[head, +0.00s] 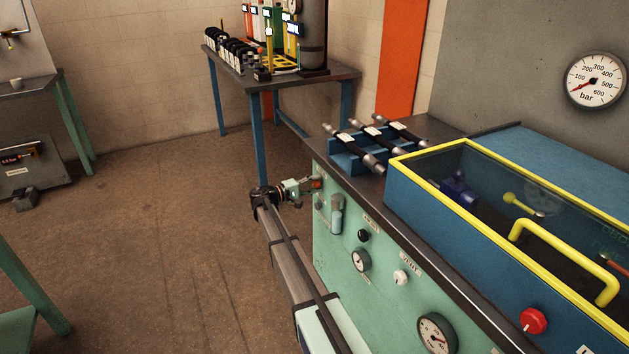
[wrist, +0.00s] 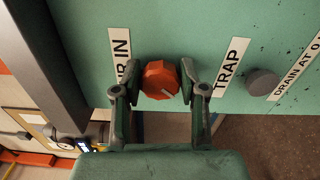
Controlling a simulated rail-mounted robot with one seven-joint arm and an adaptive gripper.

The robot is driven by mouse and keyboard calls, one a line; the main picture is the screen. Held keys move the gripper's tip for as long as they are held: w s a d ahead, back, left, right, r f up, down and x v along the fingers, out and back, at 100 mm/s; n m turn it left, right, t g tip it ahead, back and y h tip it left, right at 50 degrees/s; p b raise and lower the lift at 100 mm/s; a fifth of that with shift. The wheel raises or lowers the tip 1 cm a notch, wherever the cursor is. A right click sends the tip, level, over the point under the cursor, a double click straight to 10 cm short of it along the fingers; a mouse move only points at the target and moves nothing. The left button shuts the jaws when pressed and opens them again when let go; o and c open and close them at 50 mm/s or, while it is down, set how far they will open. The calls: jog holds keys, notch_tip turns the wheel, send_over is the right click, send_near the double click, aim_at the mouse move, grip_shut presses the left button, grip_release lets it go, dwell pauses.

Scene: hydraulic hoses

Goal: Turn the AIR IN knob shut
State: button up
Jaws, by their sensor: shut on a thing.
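The AIR IN knob (wrist: 160,80) is orange-red with a pale pointer line on its face, and sits on the green panel beside a white label (wrist: 121,58) reading "IR IN", the rest hidden. In the wrist view my gripper (wrist: 160,88) has one finger on each side of the knob and is shut on it. The pointer line slants toward the lower right. In the head view my gripper (head: 308,186) is at the far left end of the green panel, with a bit of the red knob (head: 317,183) showing by it.
A grey knob (wrist: 262,82) and a TRAP label (wrist: 229,67) are right of the gripper in the wrist view. The green panel (head: 340,262) carries gauges, a black knob (head: 363,235) and a white knob (head: 401,277). A blue table (head: 282,84) stands behind.

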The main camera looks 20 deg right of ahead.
jog(key=n+p, duration=0.2)
jog(key=n, duration=0.1)
jog(key=n+p, duration=0.2)
jog(key=shift+d+r, duration=0.1)
jog(key=shift+r, duration=0.2)
jog(key=shift+f+n+p, duration=0.1)
jog(key=shift+n+p, duration=0.85)
jog(key=shift+n, duration=0.35)
jog(key=o, duration=1.1)
jog(key=shift+o, duration=0.2)
jog(key=a, duration=1.2)
jog(key=shift+s, duration=0.2)
